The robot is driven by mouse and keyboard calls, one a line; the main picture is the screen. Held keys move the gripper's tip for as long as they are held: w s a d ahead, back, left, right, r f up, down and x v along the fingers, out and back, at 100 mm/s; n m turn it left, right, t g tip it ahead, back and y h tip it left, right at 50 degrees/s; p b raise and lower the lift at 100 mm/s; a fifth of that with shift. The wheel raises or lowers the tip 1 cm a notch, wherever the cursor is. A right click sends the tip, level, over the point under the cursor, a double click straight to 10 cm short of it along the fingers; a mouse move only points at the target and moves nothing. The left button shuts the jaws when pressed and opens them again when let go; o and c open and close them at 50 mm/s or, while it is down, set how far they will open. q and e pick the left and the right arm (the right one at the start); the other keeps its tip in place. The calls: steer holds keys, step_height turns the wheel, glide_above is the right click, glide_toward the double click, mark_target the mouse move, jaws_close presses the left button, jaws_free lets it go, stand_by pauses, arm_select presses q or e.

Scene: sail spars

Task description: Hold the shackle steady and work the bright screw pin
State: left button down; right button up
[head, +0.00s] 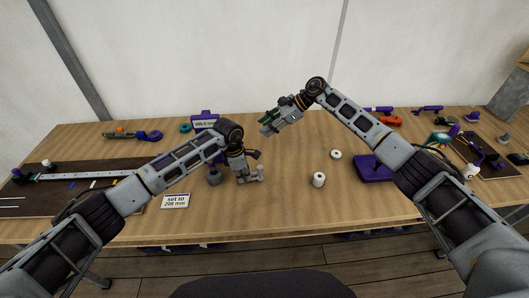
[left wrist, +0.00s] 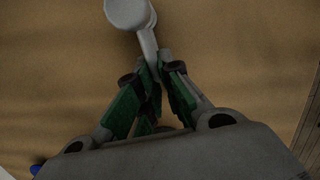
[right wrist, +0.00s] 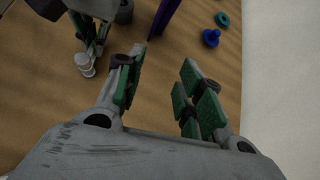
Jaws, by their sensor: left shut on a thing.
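My left gripper (head: 243,178) is low over the middle of the wooden table, its jaws shut on a pale grey metal piece that looks like the shackle (head: 260,171). In the left wrist view a rounded head (left wrist: 128,13) and a narrow neck of this piece stick out beyond the closed fingertips (left wrist: 160,65). It also shows beside the left fingers in the right wrist view (right wrist: 84,62). The bright screw pin cannot be told apart from it. My right gripper (head: 267,125) is farther back and higher, its fingers apart and empty (right wrist: 160,68).
A dark grey cylinder (head: 214,177) stands just left of the left gripper. Two white rolls (head: 318,180) and a purple block (head: 371,172) are to the right. A "set to 208 mm" card (head: 175,201) is at the front; a purple sign stand (head: 205,122) is behind.

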mark_target(261, 166)
steer(key=s+a+f+n+g+h, duration=0.2)
steer(key=s+f+n+g+h, duration=0.1)
steer(key=s+f+n+h, duration=0.2)
steer(key=shift+s+n+h, duration=1)
steer(key=shift+s+n, duration=0.4)
steer(key=shift+s, duration=0.75)
steer(key=shift+f, duration=0.15)
steer(key=shift+x, duration=2.25)
steer(key=shift+s, duration=0.1)
jaws_close()
jaws_free()
